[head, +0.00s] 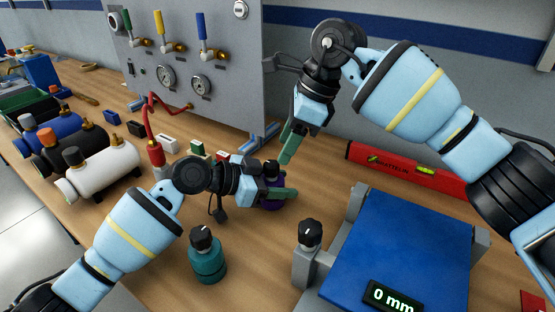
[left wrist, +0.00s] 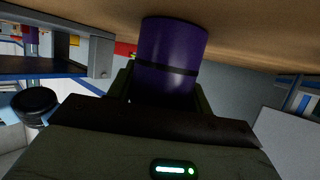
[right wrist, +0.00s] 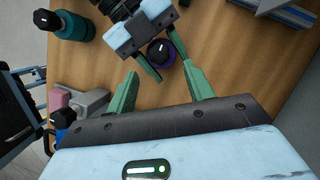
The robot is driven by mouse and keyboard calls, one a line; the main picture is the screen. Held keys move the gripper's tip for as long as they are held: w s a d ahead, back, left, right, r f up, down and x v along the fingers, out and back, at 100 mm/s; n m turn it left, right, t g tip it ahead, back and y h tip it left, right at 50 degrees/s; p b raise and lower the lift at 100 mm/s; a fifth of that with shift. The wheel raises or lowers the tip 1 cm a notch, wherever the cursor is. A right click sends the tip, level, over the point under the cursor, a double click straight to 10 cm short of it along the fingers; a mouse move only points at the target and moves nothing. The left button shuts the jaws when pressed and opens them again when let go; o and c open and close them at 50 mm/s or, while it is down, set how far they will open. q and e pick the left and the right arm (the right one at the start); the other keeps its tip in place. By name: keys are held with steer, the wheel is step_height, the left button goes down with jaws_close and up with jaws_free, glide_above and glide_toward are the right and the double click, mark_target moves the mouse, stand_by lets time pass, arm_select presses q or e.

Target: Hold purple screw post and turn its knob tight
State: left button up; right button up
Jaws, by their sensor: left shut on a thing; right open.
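The purple screw post (head: 272,206) stands on the wooden bench, mostly hidden behind my left gripper in the head view. Its black knob (right wrist: 160,47) with a white mark shows from above in the right wrist view. My left gripper (head: 275,192) is shut on the post from the side. In the left wrist view the purple body (left wrist: 172,48) with a dark band sits between the fingers. My right gripper (head: 287,152) is open and empty, pointing down above the post. In the right wrist view its fingertips (right wrist: 158,80) are apart, with the knob just beyond them.
A teal post (head: 208,262) with a black knob stands at the front. A blue plate fixture (head: 405,245) with a "0 mm" display (head: 392,298) is at the right. A red level (head: 410,173) lies behind it. A grey gauge panel (head: 195,60) stands at the back.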

mark_target(276, 164)
steer(key=shift+x, duration=2.65)
steer(key=shift+c, duration=0.2)
steer(key=c, duration=0.9)
steer(key=shift+c, duration=0.2)
